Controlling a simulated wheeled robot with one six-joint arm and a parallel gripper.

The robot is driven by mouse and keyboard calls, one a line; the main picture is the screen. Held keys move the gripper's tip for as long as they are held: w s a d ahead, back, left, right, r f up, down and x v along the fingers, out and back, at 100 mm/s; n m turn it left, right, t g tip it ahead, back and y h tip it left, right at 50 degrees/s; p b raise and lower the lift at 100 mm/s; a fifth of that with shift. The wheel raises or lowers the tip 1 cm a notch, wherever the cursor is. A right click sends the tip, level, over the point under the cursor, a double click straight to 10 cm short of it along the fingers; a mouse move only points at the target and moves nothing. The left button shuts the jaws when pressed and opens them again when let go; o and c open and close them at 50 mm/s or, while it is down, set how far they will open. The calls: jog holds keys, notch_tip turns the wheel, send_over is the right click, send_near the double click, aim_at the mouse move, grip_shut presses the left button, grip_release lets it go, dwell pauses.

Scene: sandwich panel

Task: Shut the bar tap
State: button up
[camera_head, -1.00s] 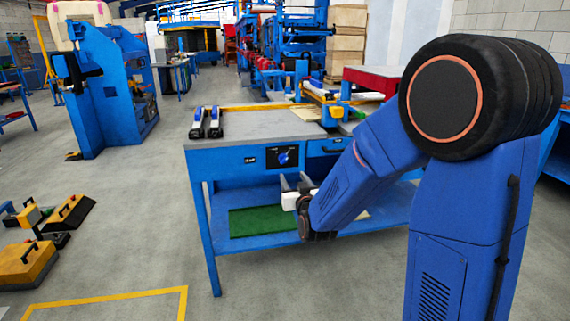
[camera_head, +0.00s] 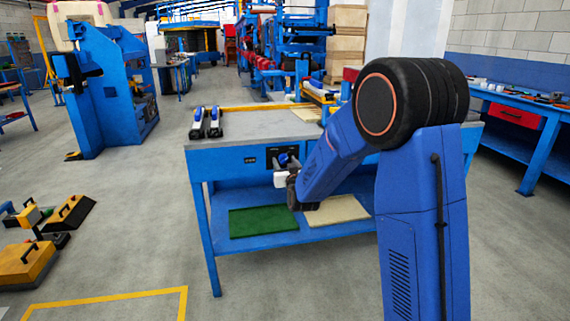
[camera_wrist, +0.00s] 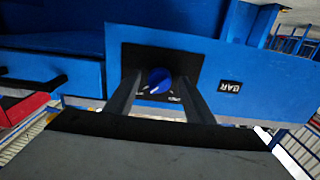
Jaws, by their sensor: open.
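The bar tap is a blue knob (camera_wrist: 159,80) on a black plate (camera_wrist: 185,62) set in the blue front of the workbench, beside a small label reading BAR (camera_wrist: 229,87). In the wrist view the lettering is upside down. Small white marks flank the knob, too small to read. My gripper (camera_wrist: 157,79) is open, with one finger on each side of the knob; I cannot tell whether they touch it. In the head view my gripper (camera_head: 281,169) is at the bench front, partly covering the knob (camera_head: 283,159).
The workbench top (camera_head: 250,125) carries two black and white clamp-like tools (camera_head: 206,122) at its left. A green sheet (camera_head: 264,221) and a pale sheet (camera_head: 335,210) lie on the lower shelf. A drawer front with a red-edged part shows in the wrist view.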

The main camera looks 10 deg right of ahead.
jog(key=c, duration=1.1)
jog(key=shift+o, duration=0.2)
jog(key=shift+n, duration=0.4)
jog(key=n, duration=0.8)
jog(key=shift+d+n, duration=0.1)
jog(key=shift+n, duration=0.2)
jog(key=n, duration=0.4)
jog(key=shift+n, duration=2.2)
